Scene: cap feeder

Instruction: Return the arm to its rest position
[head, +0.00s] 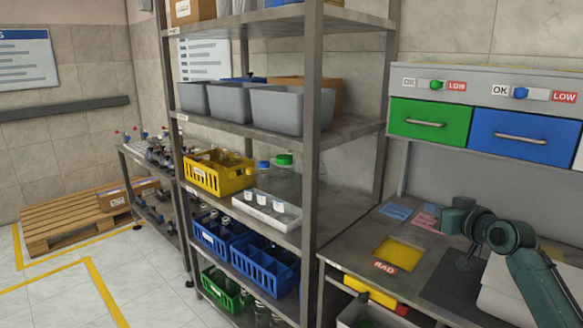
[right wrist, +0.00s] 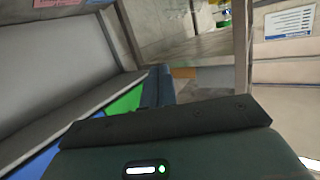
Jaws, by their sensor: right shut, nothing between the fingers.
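My right arm (head: 540,285) is teal and comes in from the lower right of the head view, bent over the steel workbench (head: 345,250). My left gripper is not in view.
A green drawer (head: 430,123) and a blue drawer (head: 523,136) hang above the bench. A yellow BAD area (head: 398,254) and a pale box (head: 505,295) are near the arm. A steel shelf post (head: 311,150) stands left of the bench.

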